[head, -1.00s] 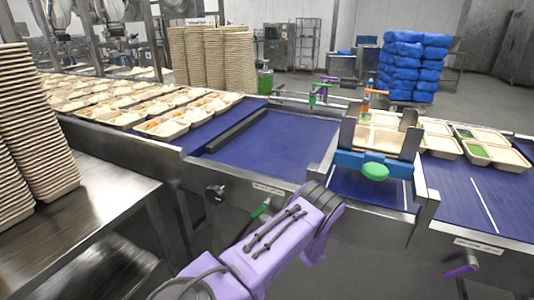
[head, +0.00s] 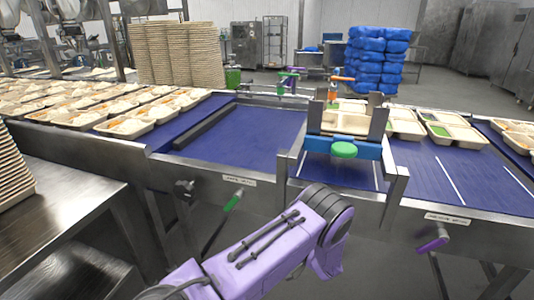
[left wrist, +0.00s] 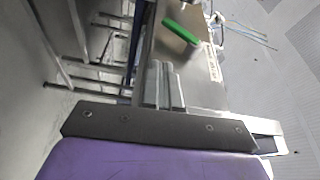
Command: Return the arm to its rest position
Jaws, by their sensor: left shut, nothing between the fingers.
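My left arm (head: 275,245), purple with dark cables, comes in from the bottom of the head view and bends down in front of the conveyor's side. Its gripper is hidden in that view. In the left wrist view my left gripper (left wrist: 163,88) shows its two grey fingers together, shut and empty. A green handle (left wrist: 182,32) lies beyond the fingertips, apart from them as far as I can tell. My right arm and gripper are not in view.
The blue conveyor (head: 235,137) runs across in front. A tray (head: 345,122) sits in a blue-and-steel holder (head: 343,146). Filled trays (head: 128,125) stand at left, more (head: 448,130) at right. A steel table (head: 75,190) is at near left. A purple handle (head: 433,244) sticks out at right.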

